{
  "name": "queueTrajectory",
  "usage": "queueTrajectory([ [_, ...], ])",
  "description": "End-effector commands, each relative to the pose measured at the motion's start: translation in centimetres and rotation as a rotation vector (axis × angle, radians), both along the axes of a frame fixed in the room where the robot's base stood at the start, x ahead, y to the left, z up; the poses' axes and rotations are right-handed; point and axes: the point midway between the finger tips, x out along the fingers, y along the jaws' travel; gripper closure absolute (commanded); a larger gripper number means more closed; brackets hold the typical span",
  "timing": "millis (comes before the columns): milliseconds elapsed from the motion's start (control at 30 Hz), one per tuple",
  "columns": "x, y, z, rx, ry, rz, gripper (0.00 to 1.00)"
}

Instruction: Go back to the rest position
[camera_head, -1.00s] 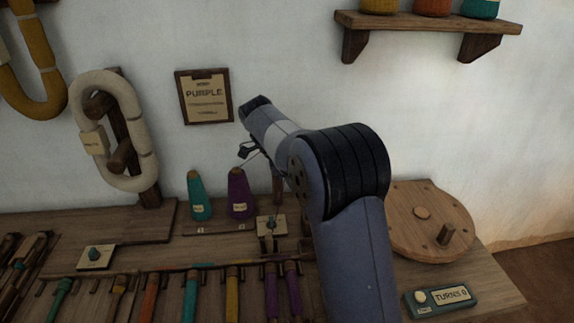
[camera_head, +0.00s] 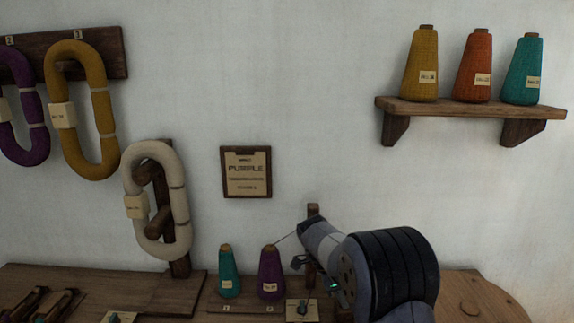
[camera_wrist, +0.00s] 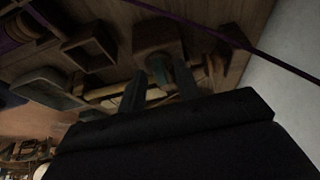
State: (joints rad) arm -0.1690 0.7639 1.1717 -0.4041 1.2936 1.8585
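My gripper (camera_head: 300,262) is at the lower middle of the head view, right of the purple cone (camera_head: 271,275) and in front of a wooden post (camera_head: 313,211). In the wrist view its two dark fingers (camera_wrist: 160,87) stand apart, with nothing seen held between them. A teal thing and wooden blocks show beyond the fingertips. A thin thread runs from the purple cone's top up toward my wrist in the head view. A purple strand (camera_wrist: 218,36) crosses the upper right of the wrist view, apart from the fingers.
A teal cone (camera_head: 229,273) stands left of the purple one on the bench (camera_head: 60,280). A cream skein (camera_head: 180,205) hangs on a wooden stand. A card reading PURPLE (camera_head: 246,172) and a shelf (camera_head: 470,108) with three cones are on the wall. The space above my arm is clear.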

Motion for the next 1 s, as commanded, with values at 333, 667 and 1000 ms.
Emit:
queueTrajectory([
  [333,0.1,0.3,0.7,0.001,-0.001,-0.020,0.68],
  [667,0.1,2.5,6.1,0.001,-0.002,-0.024,0.68],
  [1000,0.0,3.3,7.7,-0.001,0.006,-0.027,0.68],
])
